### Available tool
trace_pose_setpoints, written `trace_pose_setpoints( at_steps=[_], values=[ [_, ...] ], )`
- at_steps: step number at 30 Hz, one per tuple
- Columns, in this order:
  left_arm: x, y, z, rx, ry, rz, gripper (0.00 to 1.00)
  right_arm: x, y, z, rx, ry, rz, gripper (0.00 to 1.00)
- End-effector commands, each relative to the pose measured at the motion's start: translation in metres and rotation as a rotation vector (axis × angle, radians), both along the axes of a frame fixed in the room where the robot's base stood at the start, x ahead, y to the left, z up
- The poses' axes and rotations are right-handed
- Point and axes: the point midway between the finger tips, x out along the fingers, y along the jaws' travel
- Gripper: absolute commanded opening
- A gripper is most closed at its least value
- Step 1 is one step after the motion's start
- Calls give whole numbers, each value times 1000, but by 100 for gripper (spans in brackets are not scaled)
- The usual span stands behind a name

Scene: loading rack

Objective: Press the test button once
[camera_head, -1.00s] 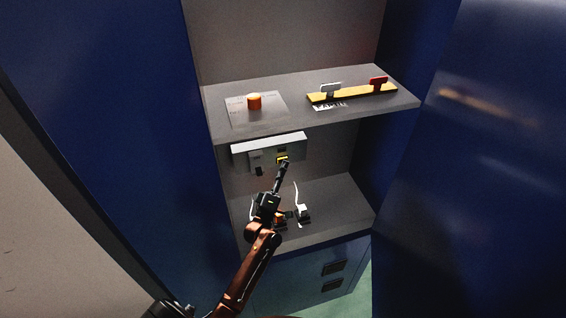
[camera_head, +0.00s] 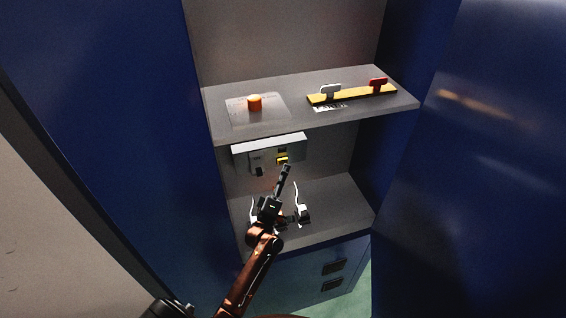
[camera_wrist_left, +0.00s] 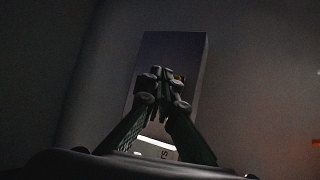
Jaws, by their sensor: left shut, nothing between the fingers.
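A grey box (camera_head: 240,152) hangs under the middle shelf of the blue cabinet. A yellow button-like piece (camera_head: 283,160) sits on the right of its front, with a dark patch above it. I cannot read a label there, so I cannot confirm which part is the test button. My left gripper (camera_head: 286,169) is shut and empty, with its tips just below the yellow piece and seemingly apart from it. My right gripper is out of view.
An orange knob (camera_head: 254,102) stands on a plate on the shelf above. White cables (camera_head: 297,192) and small plugs stand on the lower shelf. Blue doors flank both sides.

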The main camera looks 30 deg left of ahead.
Motion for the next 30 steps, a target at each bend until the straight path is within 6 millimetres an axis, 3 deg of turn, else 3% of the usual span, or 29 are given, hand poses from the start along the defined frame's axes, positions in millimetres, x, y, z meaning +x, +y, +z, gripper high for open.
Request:
trace_pose_setpoints(
  at_steps=[15,30],
  values=[
    [-29,-34,1,-2,1,-1,0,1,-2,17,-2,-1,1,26],
    [-31,-37,0,-1,0,0,0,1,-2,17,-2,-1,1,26]
  ],
)
